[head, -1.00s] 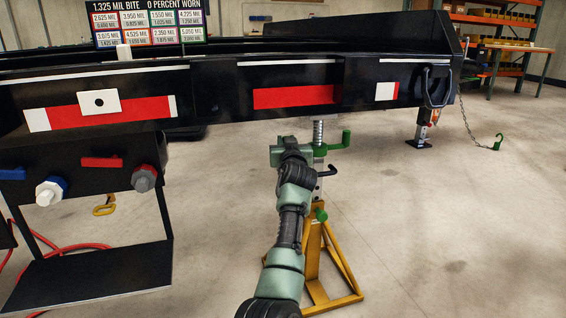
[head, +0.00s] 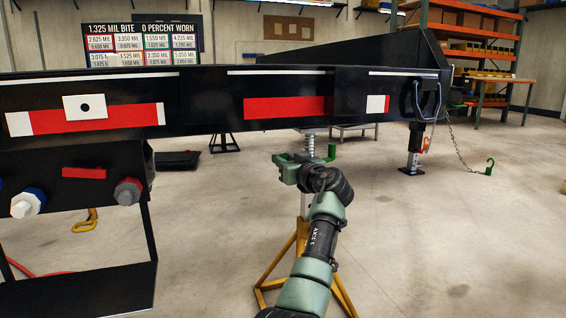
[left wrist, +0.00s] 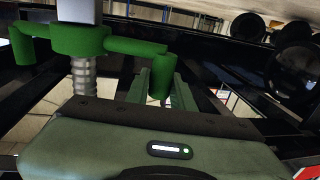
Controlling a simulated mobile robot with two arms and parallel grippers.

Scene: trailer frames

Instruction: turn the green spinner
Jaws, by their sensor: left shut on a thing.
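The green spinner (head: 331,152) sits on the threaded screw (head: 310,145) atop a yellow jack stand, under the black trailer beam. In the left wrist view the spinner (left wrist: 78,40) has a hub and arms with downturned grips; one grip (left wrist: 161,78) hangs between my fingers. My left gripper (head: 288,167) is shut on that grip, at the left side of the screw. The gripper and wrist hide part of the spinner in the head view. My right gripper is not in view.
The black trailer beam (head: 215,98) with red and white strips runs above. The yellow stand legs (head: 275,268) spread below. A trailer leg (head: 414,150) and chain (head: 470,152) stand to the right. A black box with knobs (head: 75,185) is at left. Open floor lies right.

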